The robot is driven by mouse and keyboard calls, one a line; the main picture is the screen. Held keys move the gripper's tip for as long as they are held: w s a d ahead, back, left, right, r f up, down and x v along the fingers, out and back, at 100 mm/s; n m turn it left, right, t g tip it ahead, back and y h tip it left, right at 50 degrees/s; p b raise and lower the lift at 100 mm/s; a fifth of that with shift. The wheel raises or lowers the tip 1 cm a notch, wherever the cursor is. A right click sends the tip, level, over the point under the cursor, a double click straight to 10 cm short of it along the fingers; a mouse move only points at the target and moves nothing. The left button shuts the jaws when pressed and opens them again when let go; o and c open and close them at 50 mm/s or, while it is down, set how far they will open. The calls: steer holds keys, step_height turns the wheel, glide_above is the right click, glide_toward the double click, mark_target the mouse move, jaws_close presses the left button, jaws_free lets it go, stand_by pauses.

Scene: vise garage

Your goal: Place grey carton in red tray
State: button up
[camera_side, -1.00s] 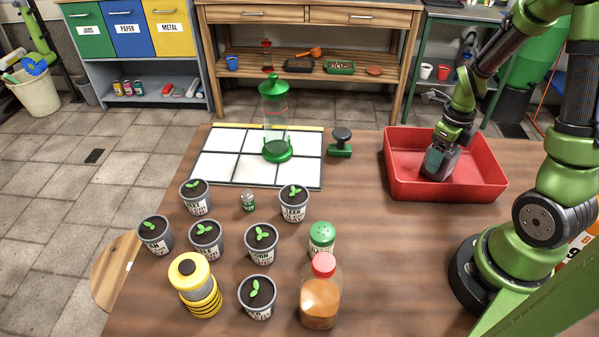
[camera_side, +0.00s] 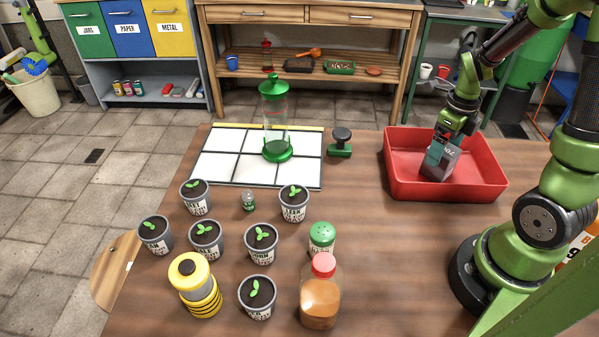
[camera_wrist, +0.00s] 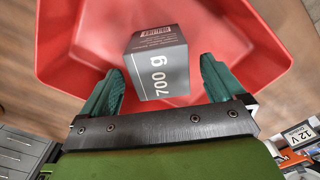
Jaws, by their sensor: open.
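The grey carton (camera_side: 439,164) stands inside the red tray (camera_side: 480,190), on its floor. In the wrist view the carton (camera_wrist: 158,62) shows a "700 g" label and a barcode, and the red tray (camera_wrist: 245,65) surrounds it. My gripper (camera_side: 440,150) is open, just above the carton in the side view. In the wrist view its two green fingers (camera_wrist: 160,84) are spread wide, one on each side of the carton's near end, with visible gaps. Part of the carton is hidden behind a finger in the side view.
A glass and green feeder (camera_side: 275,115) stands on the white grid board (camera_side: 225,155). Several seedling pots (camera_side: 261,243), a shaker (camera_side: 322,238) and an amber bottle (camera_side: 320,300) occupy the front left. The table in front of the tray is clear.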

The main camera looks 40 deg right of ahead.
step_height(320, 180, up, 8)
steer(key=shift+r, duration=0.4)
steer(key=a+r+n+t+y, duration=0.1)
steer(key=a+r+n+t, duration=0.2)
steer(key=a+n, duration=0.7)
steer(key=a+r+n+t+y, duration=0.1)
steer(key=a+r+n+t, duration=0.3)
steer(key=a+n, duration=0.6)
step_height(320, 180, up, 2)
steer(key=n, duration=1.2)
steer(key=shift+s+a+r, duration=0.15)
steer(key=shift+s+r, duration=0.05)
steer(key=shift+s, duration=0.05)
